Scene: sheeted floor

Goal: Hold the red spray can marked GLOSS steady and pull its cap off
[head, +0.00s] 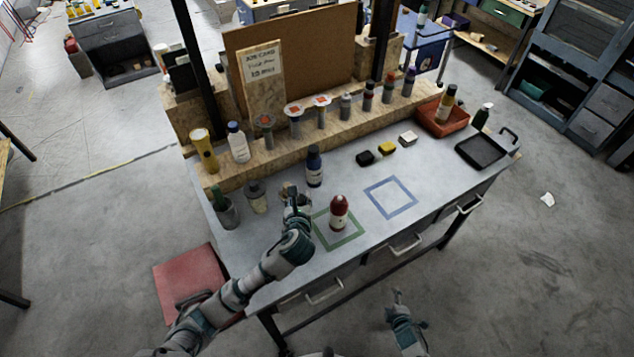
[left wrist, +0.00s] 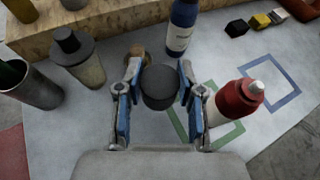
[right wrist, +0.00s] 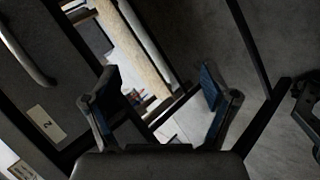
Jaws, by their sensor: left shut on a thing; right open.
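The red spray can (head: 339,213) stands upright inside the green square outline on the grey tabletop. Its red shoulder and small pale nozzle show bare in the left wrist view (left wrist: 235,101); the GLOSS marking cannot be read. My left gripper (head: 297,199) is just left of the can, apart from it. In the left wrist view its fingers (left wrist: 158,90) are shut on a dark grey round cap (left wrist: 159,87). My right gripper (head: 397,294) is open and empty, low in front of the table; its spread fingers (right wrist: 160,95) show in the right wrist view.
A dark blue bottle (head: 314,167) stands close behind the left gripper. A grey lidded container (head: 256,197) and a dark cup (head: 227,212) stand to its left. The blue square outline (head: 390,197) to the right is empty. Several cans line the wooden ledge (head: 275,157) behind.

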